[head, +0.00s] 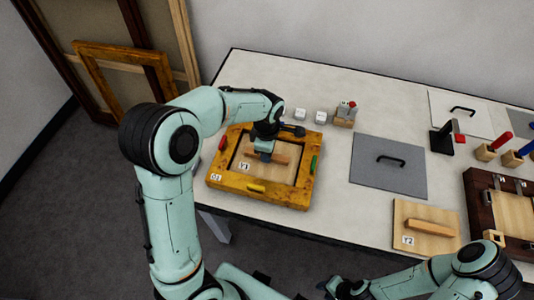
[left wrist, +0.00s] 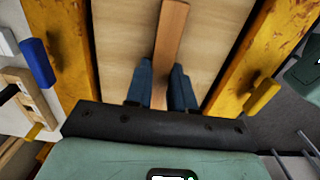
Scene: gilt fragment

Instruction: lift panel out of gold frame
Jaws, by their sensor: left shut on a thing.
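The gold frame (head: 290,196) lies flat on the table at left, with a pale wooden panel (head: 282,174) marked Y1 inside its opening. My left gripper (head: 264,155) is over the panel and shut on its wooden bar handle. In the left wrist view the blue fingers (left wrist: 160,85) stand on both sides of the handle (left wrist: 168,45), over the panel (left wrist: 125,40) between two gold frame sides (left wrist: 75,50). I cannot tell whether the panel is raised. My right gripper (head: 343,289) is at the bottom edge, away from the frame; its jaws are unclear.
Red (head: 222,143), yellow (head: 256,188) and green (head: 313,165) tabs sit on the frame; a blue tab (left wrist: 38,62) shows in the wrist view. Right of it are a grey plate (head: 375,178), a Y2 panel (head: 405,215) and a dark frame (head: 481,215). White blocks (head: 321,117) stand behind.

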